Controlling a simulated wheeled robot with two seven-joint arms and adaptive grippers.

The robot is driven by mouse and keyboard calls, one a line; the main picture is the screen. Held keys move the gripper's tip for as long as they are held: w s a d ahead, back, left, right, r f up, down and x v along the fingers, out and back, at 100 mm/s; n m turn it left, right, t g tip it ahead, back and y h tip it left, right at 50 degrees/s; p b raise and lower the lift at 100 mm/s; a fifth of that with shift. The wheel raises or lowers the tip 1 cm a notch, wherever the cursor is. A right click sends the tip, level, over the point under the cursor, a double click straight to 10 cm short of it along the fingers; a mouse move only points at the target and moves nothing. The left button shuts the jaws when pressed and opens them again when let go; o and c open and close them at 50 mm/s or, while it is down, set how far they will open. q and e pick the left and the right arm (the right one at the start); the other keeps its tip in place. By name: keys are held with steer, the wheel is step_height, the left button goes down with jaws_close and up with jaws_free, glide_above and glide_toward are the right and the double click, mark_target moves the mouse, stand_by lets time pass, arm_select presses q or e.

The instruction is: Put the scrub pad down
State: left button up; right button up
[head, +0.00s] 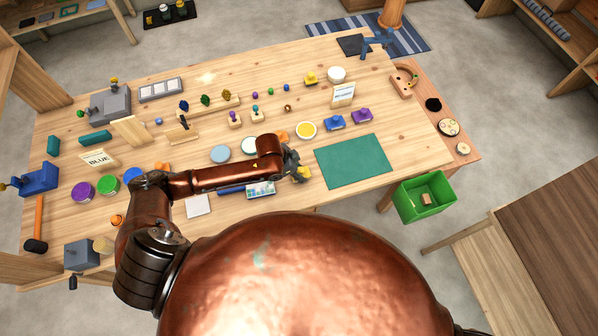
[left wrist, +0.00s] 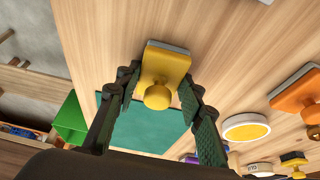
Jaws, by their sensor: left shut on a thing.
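The scrub pad (left wrist: 167,62) is a yellow block with a round yellow knob and a pale underside layer. It sits between the fingers of my left gripper (left wrist: 158,84) in the left wrist view. The left gripper is shut on it. In the head view my left gripper (head: 298,168) is over the table, just left of the green mat (head: 352,161), and only a little yellow of the pad (head: 305,172) shows beside the fingers. I cannot tell whether the pad touches the table. My right gripper is not in view.
The green mat is bare. An orange knobbed block (left wrist: 296,92) and a yellow-topped round dish (head: 306,130) are near the gripper. A green bin (head: 424,198) is beyond the table's right edge.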

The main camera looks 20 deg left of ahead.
arm_select(q)
steer(key=shift+f, duration=0.15)
steer(key=o, duration=1)
steer(key=v, duration=1.2)
steer(key=shift+p, duration=0.3)
